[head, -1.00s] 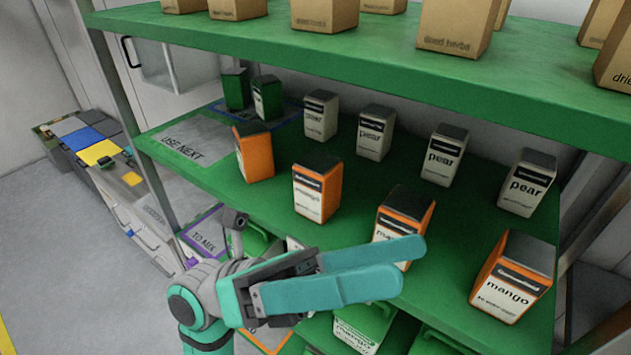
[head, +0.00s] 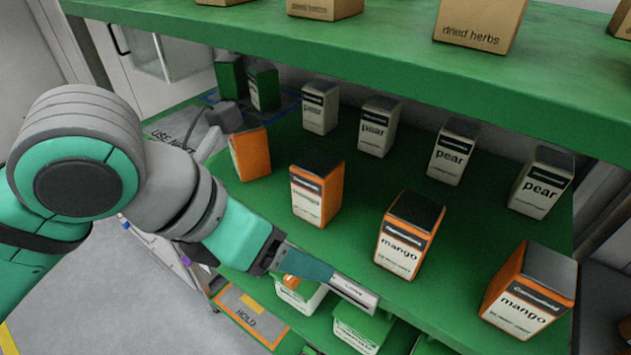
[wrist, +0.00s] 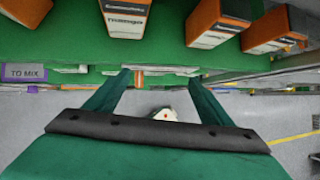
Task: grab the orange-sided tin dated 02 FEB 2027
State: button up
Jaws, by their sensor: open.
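Several orange-sided mango tins stand in the front row of the green shelf: one at the left end (head: 249,155), one beside it (head: 317,190), one near the middle (head: 409,235) and one at the right end (head: 528,290). Their dates are too small to read, so I cannot tell which is 02 FEB 2027. My gripper (head: 325,275) is open and empty, low at the shelf's front edge, left of and below the middle tin. In the wrist view, my gripper (wrist: 160,79) points at the shelf edge, with orange-sided tins (wrist: 126,17) above and beyond its fingertips.
Pale pear tins (head: 452,152) stand in a row behind. Two dark green tins (head: 262,88) stand at the back left. An upper green shelf (head: 380,60) with dried herbs boxes (head: 478,25) overhangs. Green-and-white bins (head: 360,325) sit below.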

aim_at(309, 204)
jog(key=w+a+n+y, duration=0.1)
jog(key=w+a+y, duration=0.15)
jog(key=a, duration=0.25)
jog(key=shift+y, duration=0.25)
jog(key=w+d, duration=0.4)
jog(key=w, duration=0.1)
jog(key=w+d, duration=0.3)
jog(key=shift+w+f, duration=0.1)
jog(key=shift+f, duration=0.05)
jog(key=shift+x, duration=2.5)
jog(key=shift+w+a, duration=0.1)
jog(key=shift+w, duration=0.15)
jog(key=c, duration=1.6)
jog(key=shift+o, duration=0.2)
jog(key=shift+s, duration=0.1)
